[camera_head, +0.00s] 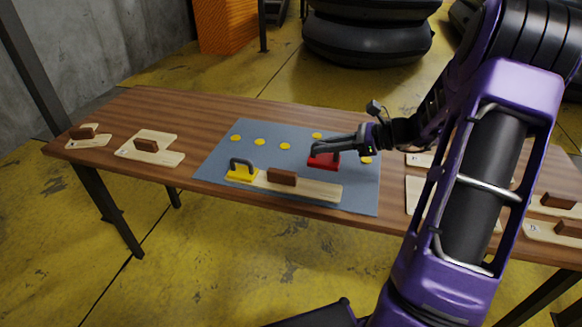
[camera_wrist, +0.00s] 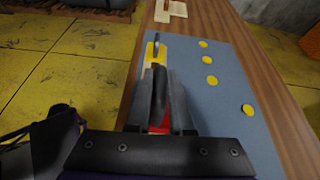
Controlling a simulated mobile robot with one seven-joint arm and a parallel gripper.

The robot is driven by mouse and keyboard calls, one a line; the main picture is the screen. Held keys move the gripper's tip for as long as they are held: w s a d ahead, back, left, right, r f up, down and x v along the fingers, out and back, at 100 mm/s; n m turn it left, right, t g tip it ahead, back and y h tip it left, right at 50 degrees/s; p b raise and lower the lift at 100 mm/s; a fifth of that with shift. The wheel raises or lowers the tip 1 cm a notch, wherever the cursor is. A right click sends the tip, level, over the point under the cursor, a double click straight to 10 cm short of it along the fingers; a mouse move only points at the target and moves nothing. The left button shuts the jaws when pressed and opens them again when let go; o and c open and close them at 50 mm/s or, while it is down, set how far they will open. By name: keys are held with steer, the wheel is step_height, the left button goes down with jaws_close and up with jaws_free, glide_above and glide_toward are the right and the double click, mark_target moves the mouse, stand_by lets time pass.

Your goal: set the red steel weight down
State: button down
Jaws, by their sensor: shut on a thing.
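The red steel weight (camera_head: 323,161) is at the right part of the grey-blue mat (camera_head: 225,145), just right of the wooden strip's brown block. My gripper (camera_head: 328,147) is shut on the weight's dark handle. In the wrist view, my gripper (camera_wrist: 160,115) covers most of the weight, and only a bit of red (camera_wrist: 158,130) shows between the fingers. I cannot tell whether the weight touches the mat. A yellow weight (camera_head: 241,172) with a dark handle stands on the mat's left front, at the left end of a pale wooden strip (camera_head: 315,188).
Several yellow discs (camera_head: 260,142) lie along the back of the mat. Pale boards with brown blocks lie at the table's left (camera_head: 150,147) and right (camera_head: 555,203). My arm hides part of the table's right side.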

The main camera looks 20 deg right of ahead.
step_height(320, 180, down, 9)
steer(key=shift+f+b, duration=0.1)
steer(key=shift+b, duration=0.65)
steer(key=c, duration=0.8)
jaws_free()
steer(key=shift+s+f, duration=0.1)
steer(key=p+v, duration=0.1)
steer(key=v, duration=1.1)
